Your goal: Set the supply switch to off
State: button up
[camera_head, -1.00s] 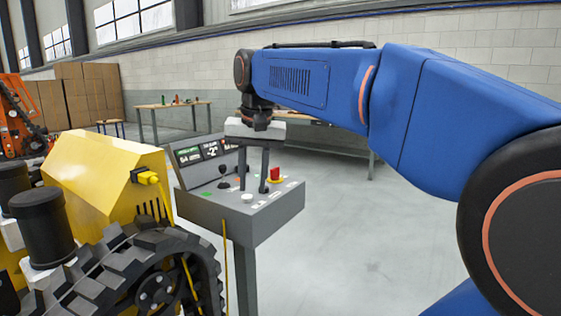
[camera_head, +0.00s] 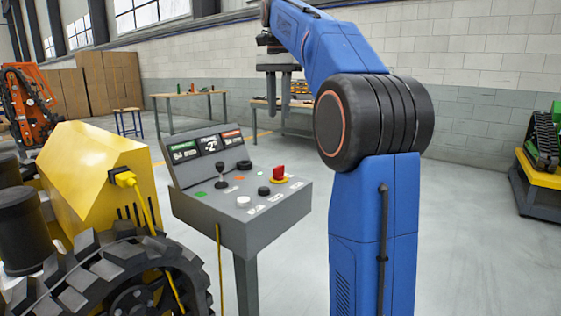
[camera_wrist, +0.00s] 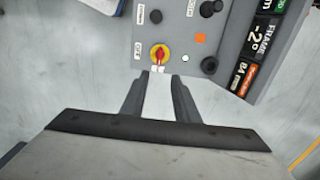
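The grey control console (camera_head: 240,233) stands on a post. A red rotary switch on a yellow base (camera_head: 279,174), which looks like the supply switch, sits at the right of its sloped top. It also shows in the wrist view (camera_wrist: 159,54), just beyond the fingertips, with small white labels around it; I cannot read its position for certain. My gripper (camera_head: 279,112) points down, above and apart from the console in the head view. In the wrist view my gripper (camera_wrist: 160,80) has a clear gap between its two fingers and nothing in it.
The console also carries a black joystick (camera_head: 221,174), a white button (camera_head: 243,202) and a display (camera_head: 205,147). A yellow tracked machine (camera_head: 100,165) stands close at the left, cabled. Work tables stand behind.

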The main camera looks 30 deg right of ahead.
aim_at(279, 166)
notch_tip(279, 166, down, 17)
jog(key=shift+r, duration=0.15)
dwell(0.5)
grip_shut()
